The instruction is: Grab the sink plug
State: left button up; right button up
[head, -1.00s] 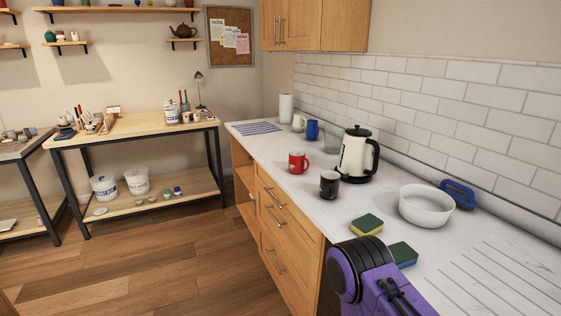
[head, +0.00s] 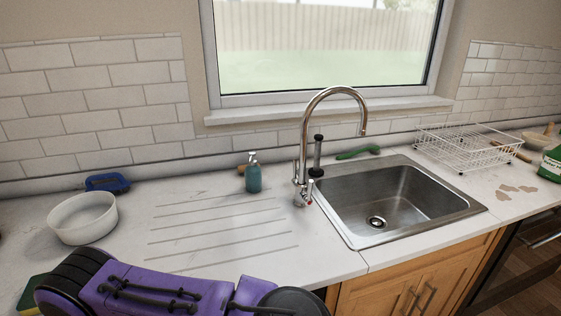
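The steel sink (head: 462,207) is set into the counter at the right, under the window. Its round drain (head: 377,222) shows a metal ring with a dark middle; I cannot tell whether a plug sits in it. I cannot pick out a separate sink plug for sure. A dark upright piece with a black base (head: 317,158) stands behind the tap, and I cannot tell what it is. A purple arm of mine crosses the lower left over the counter. Neither gripper is in view.
The tall curved tap (head: 304,140) stands at the sink's left corner. A teal soap bottle (head: 254,177), a white bowl (head: 82,222) and a blue brush (head: 107,182) are left of it. A wire dish rack (head: 465,150) stands right. The grooved drainboard is mostly clear.

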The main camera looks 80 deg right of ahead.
aim_at(316, 171)
jog(key=z, duration=2.8)
